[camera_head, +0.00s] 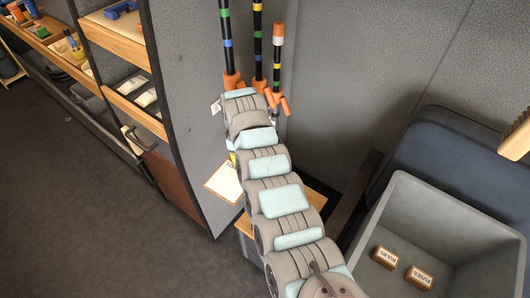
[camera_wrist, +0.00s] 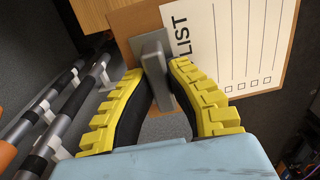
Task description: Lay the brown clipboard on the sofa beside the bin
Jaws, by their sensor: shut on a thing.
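The brown clipboard (camera_wrist: 131,20) carries a white sheet (camera_wrist: 235,45) reading "LIST" with checkboxes, and a grey clip. My gripper (camera_wrist: 157,68) has yellow ridged fingers shut on the clip end of the clipboard. In the head view the clipboard (camera_head: 222,181) shows beside the grey panel, left of my arm; my arm hides most of my gripper there. The grey bin (camera_head: 448,215) is at the lower right, far from the clipboard. The dark blue sofa (camera_head: 440,135) shows behind and beside the bin.
Two labelled wooden blocks (camera_head: 386,257) lie in the bin. Banded black rods (camera_head: 258,45) with orange ends stand beyond my arm. A wooden surface (camera_head: 312,193) lies partly under my arm. A shelf unit (camera_head: 122,95) stands left; the floor (camera_head: 75,205) there is clear.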

